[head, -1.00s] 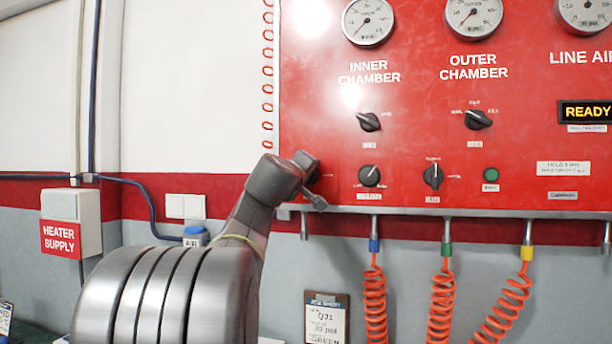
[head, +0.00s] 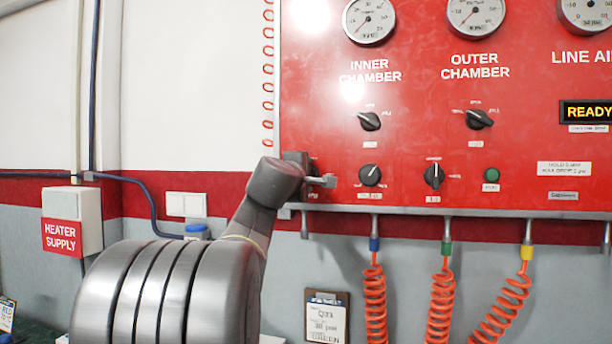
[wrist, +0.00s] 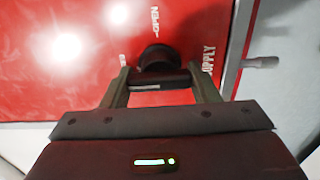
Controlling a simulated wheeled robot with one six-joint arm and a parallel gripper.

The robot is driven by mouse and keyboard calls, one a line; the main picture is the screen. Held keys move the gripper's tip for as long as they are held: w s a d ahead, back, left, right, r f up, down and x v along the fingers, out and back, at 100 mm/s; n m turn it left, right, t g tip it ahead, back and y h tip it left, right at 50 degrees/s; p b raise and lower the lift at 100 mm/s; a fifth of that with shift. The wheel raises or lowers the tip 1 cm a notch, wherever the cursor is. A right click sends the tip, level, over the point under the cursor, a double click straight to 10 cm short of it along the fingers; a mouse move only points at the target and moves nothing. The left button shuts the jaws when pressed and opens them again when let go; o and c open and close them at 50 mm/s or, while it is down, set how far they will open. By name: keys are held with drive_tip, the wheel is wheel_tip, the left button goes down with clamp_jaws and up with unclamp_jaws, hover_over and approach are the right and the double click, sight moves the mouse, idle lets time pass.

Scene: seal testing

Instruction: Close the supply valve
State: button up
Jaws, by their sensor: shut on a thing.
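The supply valve is a black knob (wrist: 155,58) on the red panel, seen in the wrist view beside the printed word SUPPLY. An OPEN mark stands beyond it. My gripper (wrist: 160,88) has one finger on each side of the knob's handle and is shut on it. In the head view my gripper (head: 308,172) is at the panel's lower left corner. There my wrist hides the knob and most of its labels. The knob's exact pointing direction is hard to read.
Selector knobs (head: 370,175) sit just right of my gripper on the panel. A grey rail (head: 450,210) runs below, with orange coiled hoses (head: 375,300) hanging from it. A heater supply box (head: 72,220) is on the wall at left. Gauges (head: 369,20) are above.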

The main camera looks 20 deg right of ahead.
idle(0.4)
drive_tip(key=o, duration=1)
drive_tip(key=b+v, duration=0.4)
drive_tip(key=v, duration=1)
drive_tip(key=shift+w, duration=0.1)
drive_tip(key=shift+c, duration=0.4)
